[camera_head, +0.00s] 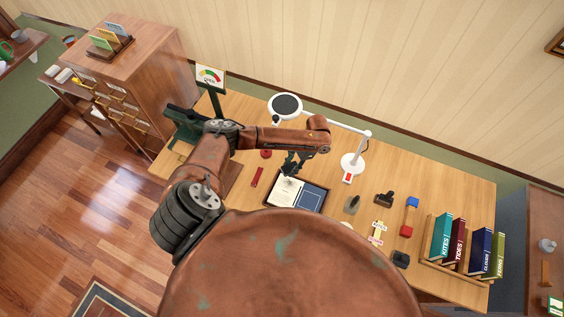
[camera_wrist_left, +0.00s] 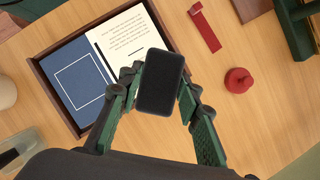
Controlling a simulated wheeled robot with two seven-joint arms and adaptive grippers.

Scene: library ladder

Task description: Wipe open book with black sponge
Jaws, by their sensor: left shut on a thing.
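The open book (camera_head: 286,191) lies in a dark wooden tray on the desk, showing a cream page with text beside a navy panel (camera_head: 312,197). In the left wrist view the cream page (camera_wrist_left: 128,38) and the navy panel (camera_wrist_left: 77,82) show at the upper left. My left gripper (camera_head: 289,168) is at the far edge of the book. In the wrist view its green fingers (camera_wrist_left: 158,95) are shut on the black sponge (camera_wrist_left: 160,82). The sponge overlaps the page's lower right corner in that view; whether it touches the page cannot be told. My right gripper is not in view.
A red strap-like item (camera_wrist_left: 205,27) and a red round object (camera_wrist_left: 238,80) lie beside the tray. Several small items and a rack of books (camera_head: 462,246) occupy the desk's right side. A drawer cabinet (camera_head: 125,75) stands left.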

